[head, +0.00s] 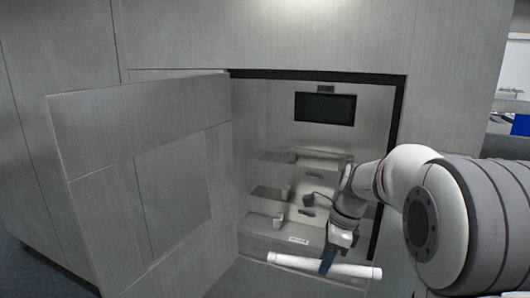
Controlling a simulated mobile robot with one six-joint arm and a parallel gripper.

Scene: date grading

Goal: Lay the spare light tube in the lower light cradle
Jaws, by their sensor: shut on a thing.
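The spare light tube (358,271) is a white cylinder. It lies nearly level across the front of an open cabinet bay, its right end slightly lower in the picture. Inside the bay, small light brackets stand at the left on stepped ledges, one at the middle ledge (284,195) and one lower down (278,222). I cannot tell for sure which belong to the lower light cradle. My arm hides the right side of the ledges.
A grey panelled door (140,165) stands swung open at the left of the bay. A dark screen (325,108) is on the back wall above the ledges. A dark frame edge (393,130) bounds the bay at the right. A small white label (298,240) sits low inside.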

